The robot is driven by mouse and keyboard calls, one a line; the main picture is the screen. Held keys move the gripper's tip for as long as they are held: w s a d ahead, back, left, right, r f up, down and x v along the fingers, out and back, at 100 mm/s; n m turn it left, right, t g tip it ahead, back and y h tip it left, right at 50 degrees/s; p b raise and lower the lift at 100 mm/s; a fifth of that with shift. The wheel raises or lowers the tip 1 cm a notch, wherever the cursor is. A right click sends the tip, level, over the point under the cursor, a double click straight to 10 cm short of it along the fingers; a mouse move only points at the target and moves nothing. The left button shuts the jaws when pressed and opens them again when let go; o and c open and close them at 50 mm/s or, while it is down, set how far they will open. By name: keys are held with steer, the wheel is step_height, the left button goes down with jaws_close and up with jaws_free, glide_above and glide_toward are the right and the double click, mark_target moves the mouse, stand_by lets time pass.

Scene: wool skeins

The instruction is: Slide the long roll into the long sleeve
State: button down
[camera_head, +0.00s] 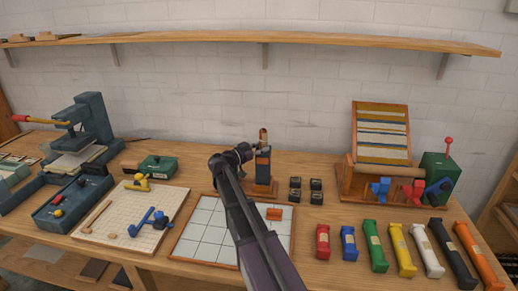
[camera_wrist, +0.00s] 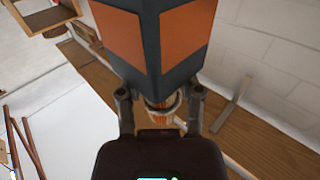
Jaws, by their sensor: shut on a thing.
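A dark blue upright post with orange panels (camera_head: 263,165), which looks like the long sleeve, stands on a small wooden base on the table. It fills the upper middle of the wrist view (camera_wrist: 145,40). My gripper (camera_head: 250,150) is at the post's top, on its left side in the head view. In the wrist view my gripper (camera_wrist: 160,105) is shut on a tan and orange roll (camera_wrist: 159,117). The roll (camera_head: 263,136) stands upright at the post's top. The post hides part of it in the wrist view, so I cannot tell whether its lower end is inside.
Several small dark blocks (camera_head: 295,190) stand right of the post. Several coloured banded skeins (camera_head: 401,247) lie front right. A white gridded tray (camera_head: 205,245) with an orange block (camera_head: 273,213) lies in front. A striped rack (camera_head: 381,135) stands right, a press (camera_head: 92,125) left.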

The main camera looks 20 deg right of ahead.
steer(key=shift+s+f, duration=0.2)
steer(key=shift+f, duration=0.15)
steer(key=shift+c, duration=0.9)
jaws_free()
steer(key=shift+a, duration=0.15)
steer(key=s+a, duration=0.2)
steer(key=a, duration=0.9)
steer(key=shift+s+a+r, duration=0.15)
steer(key=shift+a, duration=0.05)
